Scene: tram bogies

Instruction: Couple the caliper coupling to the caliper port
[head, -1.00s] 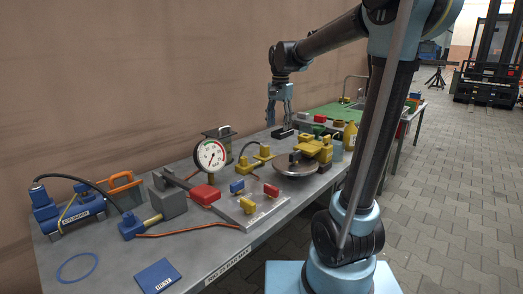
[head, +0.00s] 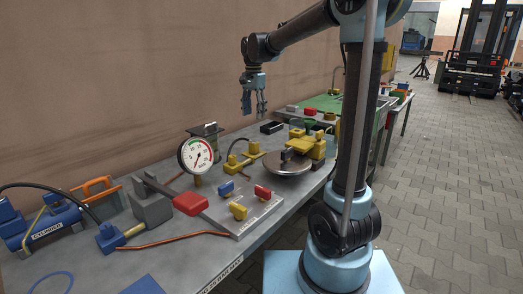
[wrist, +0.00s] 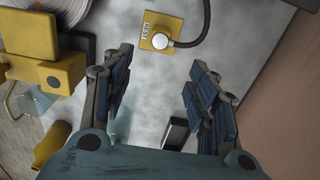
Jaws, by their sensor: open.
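My gripper (head: 254,108) is open and empty, held above the back part of the bench. Its spread fingers also show in the wrist view (wrist: 160,95), with nothing between them. A yellow plate (wrist: 158,24) with a small label lies ahead of the fingers.
A pressure gauge (head: 196,155), a red-handled lever (head: 190,203) and a valve panel (head: 252,213) stand nearer on the bench. A blue cylinder unit (head: 45,226) is at left. A dark tray (head: 271,127) lies near my gripper. The air around my gripper is clear.

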